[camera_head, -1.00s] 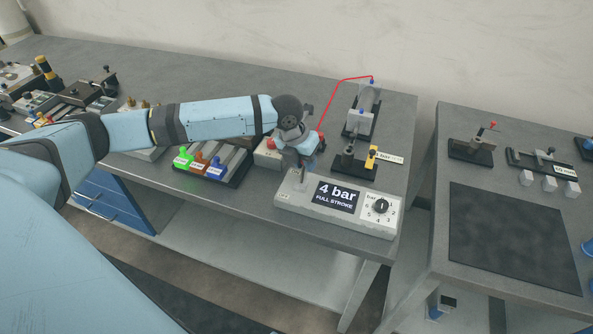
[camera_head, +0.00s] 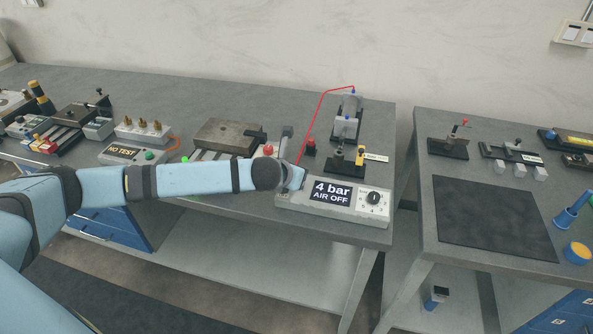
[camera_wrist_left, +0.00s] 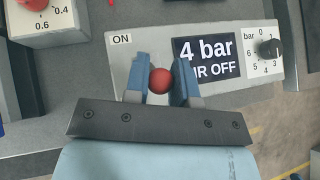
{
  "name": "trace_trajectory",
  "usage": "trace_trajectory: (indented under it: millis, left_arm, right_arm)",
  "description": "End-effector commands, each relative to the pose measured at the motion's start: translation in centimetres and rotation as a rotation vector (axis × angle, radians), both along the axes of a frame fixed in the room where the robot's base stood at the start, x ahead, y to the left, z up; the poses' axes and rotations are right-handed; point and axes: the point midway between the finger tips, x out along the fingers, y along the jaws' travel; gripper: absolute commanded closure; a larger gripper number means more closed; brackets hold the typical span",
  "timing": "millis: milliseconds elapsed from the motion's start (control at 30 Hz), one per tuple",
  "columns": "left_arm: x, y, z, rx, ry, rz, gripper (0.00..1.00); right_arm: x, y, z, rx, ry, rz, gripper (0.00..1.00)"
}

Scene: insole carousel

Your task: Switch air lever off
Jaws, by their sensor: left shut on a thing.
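The air control box (camera_head: 345,213) is a pale panel near the front right edge of the left bench. Its display (camera_head: 330,193) reads "4 bar AIR OFF". In the left wrist view the display (camera_wrist_left: 207,58) is partly covered by a finger, and an "ON" label (camera_wrist_left: 121,39) shows at the panel's left end. My left gripper (camera_wrist_left: 160,85) is shut on the lever's red ball knob (camera_wrist_left: 161,80), one blue finger on each side. In the head view my left gripper (camera_head: 297,178) hides the lever at the panel's left end. My right gripper is not in view.
A pressure dial (camera_head: 373,198) sits at the panel's right end. A red knob (camera_head: 268,150) and a clamp fixture (camera_head: 346,158) stand behind. A red hose (camera_head: 312,115) runs up to a cylinder. A second bench (camera_head: 425,215) with a dark mat (camera_head: 490,215) stands right, past a gap.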

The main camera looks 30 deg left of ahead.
Motion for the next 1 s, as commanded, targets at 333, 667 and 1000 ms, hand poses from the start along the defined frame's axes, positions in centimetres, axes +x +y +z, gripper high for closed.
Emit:
trace_trajectory:
  millis: [333, 667, 1000]
  left_arm:
    - [-0.9, -0.2, -0.5, 0.040, -0.167, 0.001, 1.00]
    - [-1.1, -0.2, -0.5, 0.050, -0.209, 0.003, 1.00]
    - [-1.1, -0.2, -0.5, 0.051, -0.209, 0.002, 0.67]
  right_arm:
    - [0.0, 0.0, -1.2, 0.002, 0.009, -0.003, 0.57]
    - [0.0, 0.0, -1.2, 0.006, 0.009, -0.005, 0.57]
    - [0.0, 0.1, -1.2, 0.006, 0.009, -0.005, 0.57]
